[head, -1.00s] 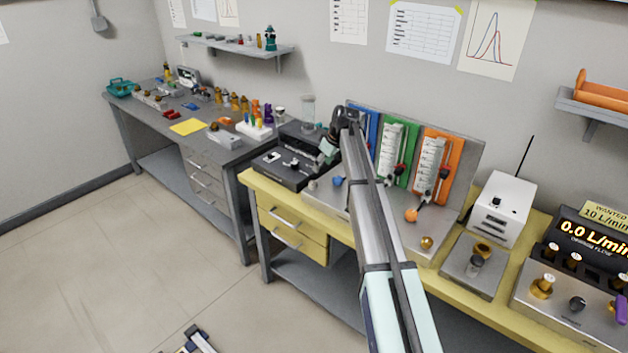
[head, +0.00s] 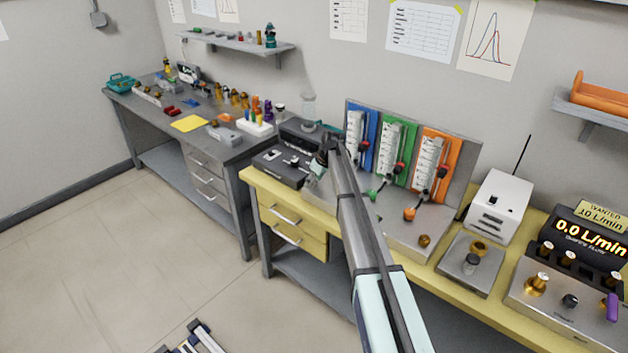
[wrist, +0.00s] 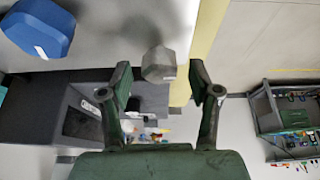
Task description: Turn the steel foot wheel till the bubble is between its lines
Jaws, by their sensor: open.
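In the wrist view a grey faceted knob (wrist: 158,66), apparently the steel foot wheel, shows between my two fingertips. My gripper (wrist: 160,80) is open, with a gap on each side of the knob. I cannot tell how far the tips are above it. In the head view my gripper (head: 318,165) is over the left end of the steel panel base (head: 322,198), and the grey knob is hidden there. A blue faceted knob (wrist: 38,28) is at the wrist view's upper left. I cannot make out the bubble or its lines in either view.
A dark instrument box (head: 281,164) stands just left of my gripper. The blue, green and orange gauge panels (head: 398,150) rise to the right, with a green knob (head: 373,194) and an orange knob (head: 409,214) in front. Open floor lies before the yellow bench (head: 262,184).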

